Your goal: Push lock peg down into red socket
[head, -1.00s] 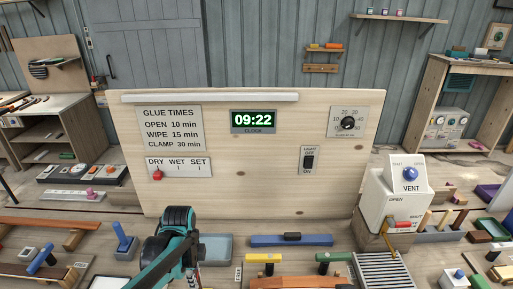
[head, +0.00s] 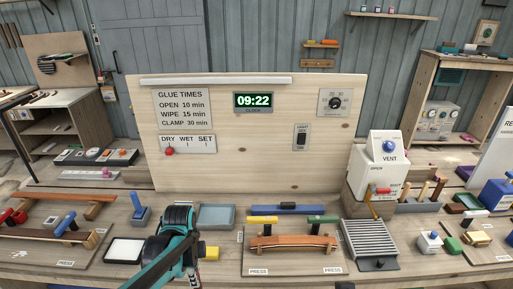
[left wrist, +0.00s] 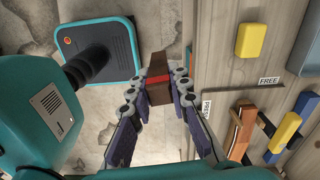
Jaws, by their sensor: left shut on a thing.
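My left gripper (left wrist: 158,88) is shut on a dark brown block with a red band (left wrist: 158,79). The wrist view shows it over the floor, just off the bench edge. In the head view my left gripper (head: 178,250) is at bottom centre-left, and its fingertips and the held block are hidden there. Small red pieces (head: 15,216) stand at the far left of the bench; I cannot tell whether one is the red socket. A blue peg (head: 137,201) stands tilted in a blue-grey base. I cannot tell which thing is the lock peg. My right gripper is not in view.
A curved wooden strip (head: 290,242) lies on a board with yellow and green blocks behind it. A yellow block (head: 209,253) lies beside my left arm. A slatted grey rack (head: 370,240) and a white vent box (head: 378,170) stand right. An upright panel (head: 240,170) closes the back.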

